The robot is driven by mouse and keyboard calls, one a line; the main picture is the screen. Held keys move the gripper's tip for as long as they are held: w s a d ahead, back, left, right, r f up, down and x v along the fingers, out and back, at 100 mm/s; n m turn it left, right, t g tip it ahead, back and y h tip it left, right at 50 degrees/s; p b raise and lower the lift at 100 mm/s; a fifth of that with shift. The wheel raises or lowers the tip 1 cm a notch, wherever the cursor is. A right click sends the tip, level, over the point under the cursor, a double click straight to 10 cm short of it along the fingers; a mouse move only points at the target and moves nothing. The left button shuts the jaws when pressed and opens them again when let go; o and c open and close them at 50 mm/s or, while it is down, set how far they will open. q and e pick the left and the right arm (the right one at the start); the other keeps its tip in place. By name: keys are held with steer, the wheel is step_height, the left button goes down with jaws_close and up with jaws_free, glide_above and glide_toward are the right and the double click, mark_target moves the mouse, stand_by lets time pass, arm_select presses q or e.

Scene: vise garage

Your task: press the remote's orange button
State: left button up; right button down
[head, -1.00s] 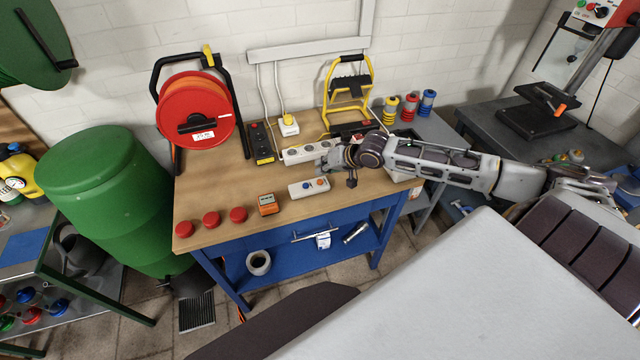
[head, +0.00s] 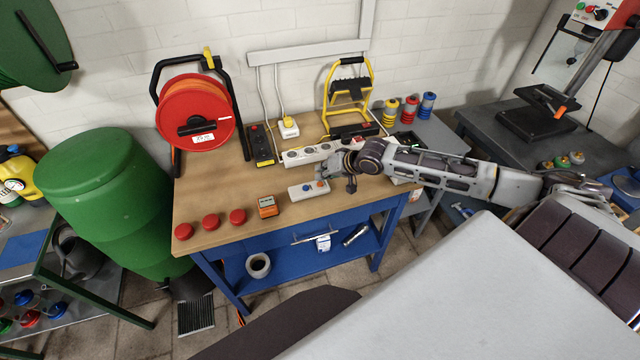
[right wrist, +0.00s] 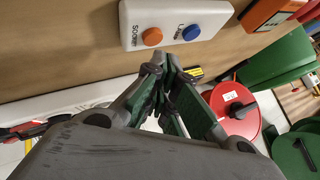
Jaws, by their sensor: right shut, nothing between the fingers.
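The white remote (head: 309,190) lies on the wooden bench top near its front edge, with an orange button and a blue button. In the right wrist view the remote (right wrist: 172,20) is at the top, its orange button (right wrist: 152,37) left of its blue button (right wrist: 191,32). My left gripper is out of view.
An orange meter-like device (head: 267,207) and red round knobs (head: 210,221) lie left of the remote. Behind are a white power strip (head: 308,154), a black box with buttons (head: 262,146), a red cable reel (head: 196,112) and a yellow-framed lamp (head: 347,90).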

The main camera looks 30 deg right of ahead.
mark_target(322, 182)
steer(key=shift+f+p, duration=0.35)
stand_by(0.7)
steer(key=shift+f, duration=0.55)
stand_by(1.5)
steer(key=shift+r+p, duration=0.9)
steer(key=shift+p, duration=0.45)
steer(key=shift+r+p, duration=1.45)
steer(key=shift+p, duration=0.25)
steer(key=shift+r+p, duration=0.4)
steer(key=shift+r, duration=0.65)
